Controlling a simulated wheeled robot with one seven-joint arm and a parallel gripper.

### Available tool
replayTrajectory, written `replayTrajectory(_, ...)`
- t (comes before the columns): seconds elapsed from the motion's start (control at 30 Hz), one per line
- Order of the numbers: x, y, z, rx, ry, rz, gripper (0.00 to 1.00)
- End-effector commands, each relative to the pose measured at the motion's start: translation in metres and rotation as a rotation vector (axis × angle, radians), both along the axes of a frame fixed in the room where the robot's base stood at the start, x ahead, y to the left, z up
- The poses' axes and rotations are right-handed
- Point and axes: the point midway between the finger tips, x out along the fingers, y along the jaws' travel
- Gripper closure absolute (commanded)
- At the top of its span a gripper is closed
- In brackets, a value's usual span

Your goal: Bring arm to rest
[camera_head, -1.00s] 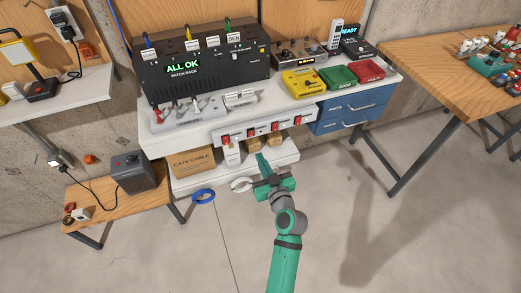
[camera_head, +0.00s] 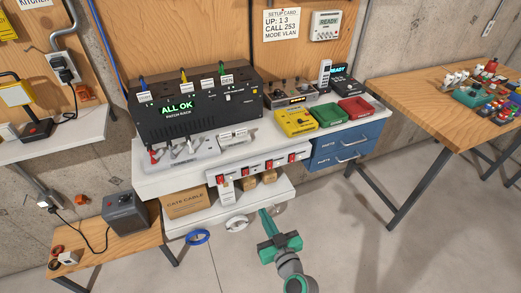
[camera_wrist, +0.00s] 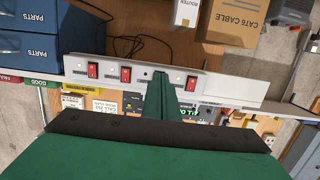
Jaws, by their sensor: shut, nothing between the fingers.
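No readable label marks an amp. A white power strip (camera_head: 256,165) with several red switches (camera_head: 268,160) runs along the front of the white bench; lettering beside the switches is too small to read. The strip crosses the wrist view upside down (camera_wrist: 225,90), with red switches (camera_wrist: 93,69) and small lights lit beside some of them. My gripper (camera_head: 265,214) is shut and empty, low in front of the bench, below the strip in the head view. In the wrist view its green finger (camera_wrist: 160,95) covers part of the strip; whether it touches is unclear.
A dark box (camera_head: 126,211) with a cord stands on a low wooden table at left. A patch rack (camera_head: 205,122) reading ALL OK stands on the bench. Blue parts drawers (camera_head: 340,140) flank the strip's right end. Floor at right is clear.

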Motion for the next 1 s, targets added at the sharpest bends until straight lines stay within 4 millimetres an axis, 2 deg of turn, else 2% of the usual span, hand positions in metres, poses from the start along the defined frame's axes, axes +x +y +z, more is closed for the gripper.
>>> replayTrajectory(0.17, -0.003, 0.004, -0.003, 0.0, 0.007, 0.0, 1.0)
replayTrajectory(0.27, -0.017, 0.002, -0.017, -0.001, 0.034, -0.03, 1.0)
replayTrajectory(0.37, -0.042, -0.002, -0.037, -0.002, 0.076, -0.084, 1.0)
replayTrajectory(0.5, -0.089, -0.006, -0.062, -0.012, 0.131, -0.17, 1.0)
replayTrajectory(0.63, -0.134, -0.007, -0.075, -0.02, 0.161, -0.239, 1.0)
replayTrajectory(0.83, -0.201, -0.005, -0.077, -0.037, 0.176, -0.315, 1.0)
replayTrajectory(1.0, -0.254, 0.002, -0.063, -0.045, 0.166, -0.35, 1.0)
